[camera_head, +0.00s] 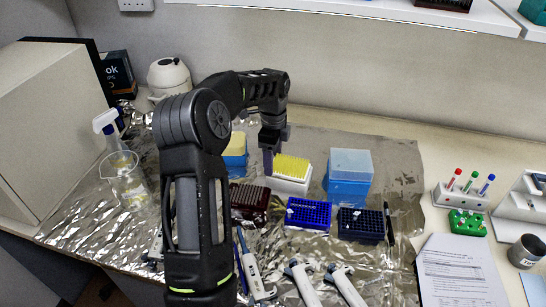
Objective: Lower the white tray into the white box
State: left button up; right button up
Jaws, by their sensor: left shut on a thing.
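The white tray (291,177), topped with rows of yellow pipette tips, is at the middle of the bench. The white box (289,188) is directly beneath it, mostly covered by it. I cannot tell whether a gap remains between them. My left gripper (269,158) points down at the tray's left end and is shut on it. Its own fingers partly hide that end. My right gripper is not in view.
A blue box with a clear lid (350,177) stands close on the right, and a yellow-topped blue box (235,154) on the left. Dark red (249,199), blue (309,213) and navy (362,225) racks stand in front. Several pipettes lie nearer. Foil covers the bench.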

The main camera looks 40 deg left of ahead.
pick_arm(q)
jog(key=o, duration=1.4)
jog(key=shift+r+b, duration=0.75)
jog(key=shift+r, duration=3.15)
